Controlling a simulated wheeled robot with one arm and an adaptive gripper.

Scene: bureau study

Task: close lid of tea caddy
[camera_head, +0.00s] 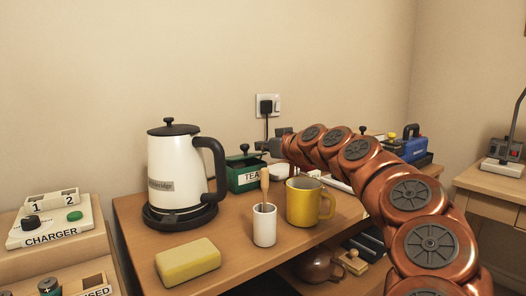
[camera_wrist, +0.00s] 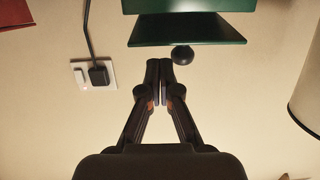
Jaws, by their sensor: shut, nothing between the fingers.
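The green tea caddy (camera_head: 246,178), labelled TEA, stands at the back of the desk, right of the kettle. Its dark green lid (camera_wrist: 187,30) has a round black knob (camera_wrist: 182,55). In the head view my gripper (camera_head: 264,146) is just right of the caddy's top.
A white kettle (camera_head: 175,170) stands left of the caddy. A white cup (camera_head: 264,228) with a wooden-handled tool and a yellow mug (camera_head: 302,204) stand in front. A yellow block (camera_head: 188,262) lies near the front edge. A wall socket (camera_head: 267,106) is behind.

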